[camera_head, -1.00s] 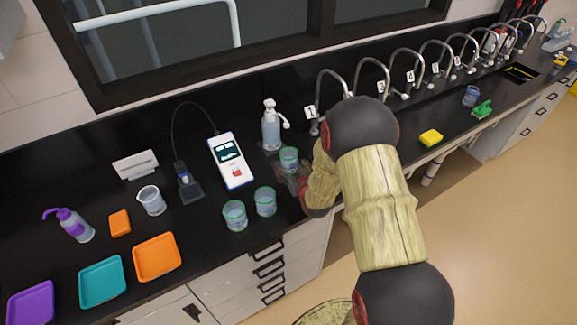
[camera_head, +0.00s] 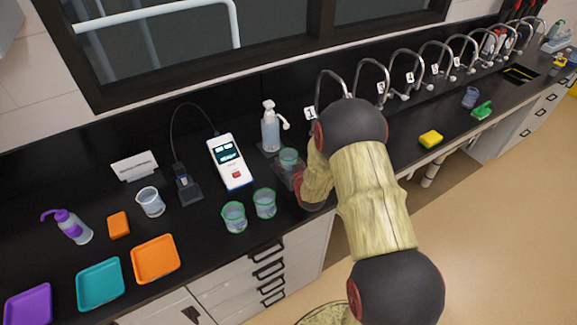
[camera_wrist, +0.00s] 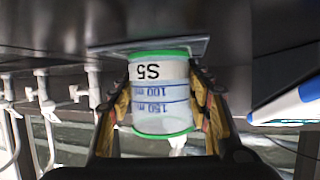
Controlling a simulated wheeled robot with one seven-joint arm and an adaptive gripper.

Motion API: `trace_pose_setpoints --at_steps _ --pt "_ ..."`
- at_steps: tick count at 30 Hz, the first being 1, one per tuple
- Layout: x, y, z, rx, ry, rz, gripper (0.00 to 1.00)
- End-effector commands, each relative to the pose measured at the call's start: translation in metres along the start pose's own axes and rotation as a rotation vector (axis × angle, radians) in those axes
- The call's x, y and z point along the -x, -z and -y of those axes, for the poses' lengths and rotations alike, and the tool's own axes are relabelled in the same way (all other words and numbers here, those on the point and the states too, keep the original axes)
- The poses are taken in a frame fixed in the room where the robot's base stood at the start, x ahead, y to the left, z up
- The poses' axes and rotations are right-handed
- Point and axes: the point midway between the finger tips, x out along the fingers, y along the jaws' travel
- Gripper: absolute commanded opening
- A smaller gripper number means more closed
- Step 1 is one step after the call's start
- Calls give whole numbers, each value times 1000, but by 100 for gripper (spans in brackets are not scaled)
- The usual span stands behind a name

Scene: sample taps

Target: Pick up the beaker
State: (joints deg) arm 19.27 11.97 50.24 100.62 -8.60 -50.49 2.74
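A clear beaker (camera_wrist: 160,95) with green edges, blue volume lines and the label "S5" appears upside down in the wrist view. My gripper (camera_wrist: 160,82) has a finger on each side, its ribbed tips against the beaker's sides. It looks shut on the beaker. In the head view the same beaker (camera_head: 288,158) is upright beside the soap bottle, at or just above a dark pad; any gap beneath it is unclear. My gripper (camera_head: 296,175) is partly hidden by my arm there.
Two green-rimmed beakers (camera_head: 264,203) (camera_head: 233,217) stand in front, left of my gripper. The soap bottle (camera_head: 270,127) stands close behind. A white meter (camera_head: 230,161) is to the left, and numbered taps (camera_head: 333,90) line the back. Coloured trays (camera_head: 155,258) lie at front left.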

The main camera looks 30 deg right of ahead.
Motion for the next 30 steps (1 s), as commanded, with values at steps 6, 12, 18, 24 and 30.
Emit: trace_pose_setpoints --at_steps 6,12,18,24,30 --pt "0 0 0 0 0 0 34" --pt "0 0 0 0 0 0 22" --pt "0 0 0 0 0 -1 20" --pt "0 2 0 0 0 -1 19" --pt "3 8 0 0 0 -1 19"
